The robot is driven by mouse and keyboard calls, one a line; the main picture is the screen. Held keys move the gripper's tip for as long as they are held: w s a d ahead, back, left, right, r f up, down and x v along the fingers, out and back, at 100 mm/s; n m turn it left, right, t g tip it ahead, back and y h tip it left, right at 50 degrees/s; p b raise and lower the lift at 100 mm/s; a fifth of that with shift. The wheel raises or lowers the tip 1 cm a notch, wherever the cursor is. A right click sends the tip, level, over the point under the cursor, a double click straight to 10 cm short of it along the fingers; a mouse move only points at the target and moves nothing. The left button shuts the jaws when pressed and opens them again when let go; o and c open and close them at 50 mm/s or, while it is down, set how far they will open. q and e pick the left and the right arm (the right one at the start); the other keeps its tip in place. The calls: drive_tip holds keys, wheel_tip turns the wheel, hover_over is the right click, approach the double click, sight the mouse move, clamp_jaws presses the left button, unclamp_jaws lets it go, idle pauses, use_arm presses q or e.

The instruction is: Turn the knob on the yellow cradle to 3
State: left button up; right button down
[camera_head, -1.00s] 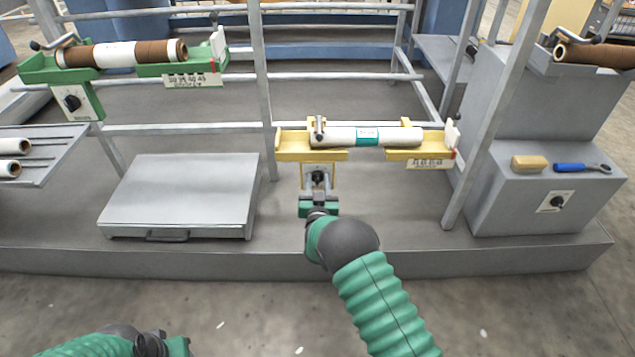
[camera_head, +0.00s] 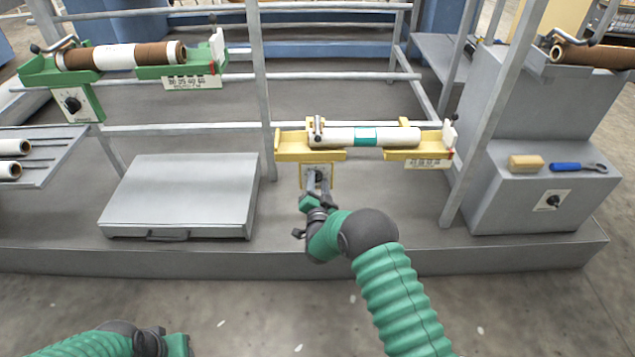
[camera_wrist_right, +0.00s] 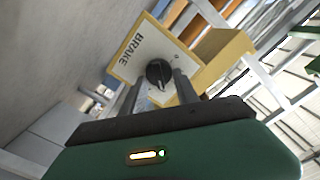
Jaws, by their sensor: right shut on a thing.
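The yellow cradle (camera_head: 310,154) stands at the centre and carries a white roll (camera_head: 345,136) with a teal band. Below its left end hangs a yellow-edged plate marked BRAKE (camera_wrist_right: 134,50), with a black knob (camera_wrist_right: 158,74) on it. My right gripper (camera_head: 317,174) reaches up to the plate, and its two fingers are shut on the knob, one on each side. In the wrist view the plate looks tilted, and I cannot read a number at the knob's pointer. My left gripper (camera_head: 160,345) is at the bottom left, only partly in view, with its fingers not clear.
A green cradle (camera_head: 100,70) with a brown and white roll and its own knob (camera_head: 73,103) is at the upper left. A grey box (camera_head: 180,195) lies left of my right arm. A sponge (camera_head: 525,162) and a blue-handled tool (camera_head: 577,167) lie on the right cabinet.

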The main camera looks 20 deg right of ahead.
drive_tip(key=shift+f, duration=0.15)
idle(0.3)
drive_tip(key=c, duration=0.9)
unclamp_jaws()
drive_tip(key=shift+s, duration=0.1)
drive_tip(key=shift+s+p, duration=0.25)
drive_tip(key=shift+p, duration=0.05)
drive_tip(key=p+v, duration=0.7)
drive_tip(key=v, duration=0.9)
drive_tip(key=shift+s+a, duration=0.1)
